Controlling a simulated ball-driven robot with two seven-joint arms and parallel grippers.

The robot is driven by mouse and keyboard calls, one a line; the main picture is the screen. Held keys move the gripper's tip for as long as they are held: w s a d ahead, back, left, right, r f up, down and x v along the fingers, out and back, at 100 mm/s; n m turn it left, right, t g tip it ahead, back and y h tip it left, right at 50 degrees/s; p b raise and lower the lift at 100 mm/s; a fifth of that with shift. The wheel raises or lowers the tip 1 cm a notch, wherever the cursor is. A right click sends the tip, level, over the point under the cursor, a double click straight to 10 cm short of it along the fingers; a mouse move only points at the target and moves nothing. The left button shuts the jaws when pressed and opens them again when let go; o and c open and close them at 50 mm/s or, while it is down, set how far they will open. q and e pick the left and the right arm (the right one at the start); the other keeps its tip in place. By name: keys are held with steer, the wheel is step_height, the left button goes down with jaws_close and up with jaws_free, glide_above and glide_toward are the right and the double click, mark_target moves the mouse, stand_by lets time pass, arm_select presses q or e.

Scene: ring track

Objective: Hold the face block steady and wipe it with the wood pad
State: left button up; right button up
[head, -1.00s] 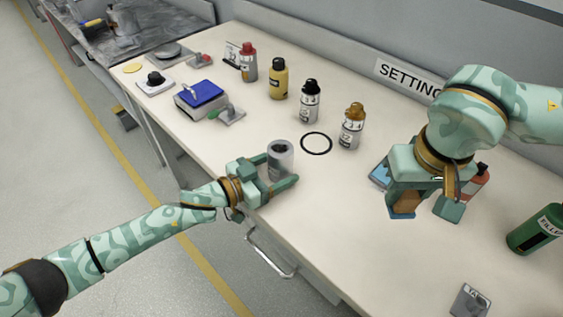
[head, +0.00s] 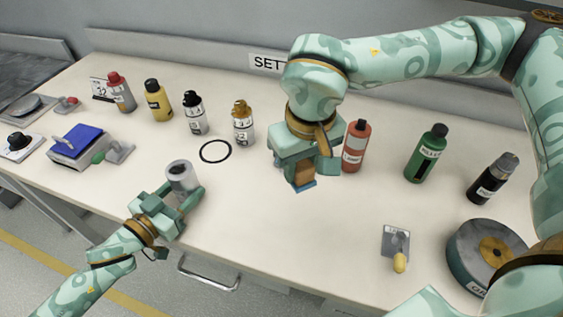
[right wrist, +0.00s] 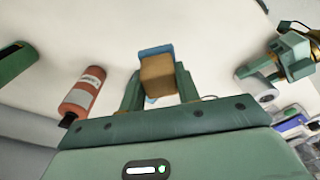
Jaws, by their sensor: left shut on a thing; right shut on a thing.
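The face block is a grey cylinder (head: 180,174) with a dark mark on its top, upright near the table's front edge. My left gripper (head: 184,203) is shut around its lower part; the fingers hide some of its side. The wood pad (head: 304,173) is a brown block with a blue layer on its underside. My right gripper (head: 305,168) is shut on it, pointing down, to the right of the face block and apart from it. The right wrist view shows the wood pad (right wrist: 158,78) between the fingers, with the face block (right wrist: 266,93) off to the right.
A black ring (head: 215,151) lies flat behind the face block. A red bottle (head: 355,146) stands close beside my right gripper. Several other bottles stand along the back. A scraper (head: 396,243) and a round tin (head: 485,254) lie at the front right. Table between the grippers is clear.

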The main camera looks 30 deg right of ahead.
steer(key=w+a+r, duration=0.3)
steer(key=w+a, duration=0.5)
steer(key=a, duration=0.1)
steer(key=w+a+r, duration=0.3)
steer(key=w+a, duration=0.6)
step_height(320, 180, down, 7)
steer(key=shift+s+a+f, duration=0.4)
steer(key=shift+s+a, duration=0.05)
steer(key=shift+c, duration=0.3)
steer(key=shift+s+a, duration=1.55)
steer(key=shift+a, duration=0.15)
steer(key=shift+w+d, duration=2.05)
steer(key=shift+d, duration=0.2)
step_height(320, 180, up, 8)
steer(key=shift+r, duration=0.15)
steer(key=shift+a, duration=0.1)
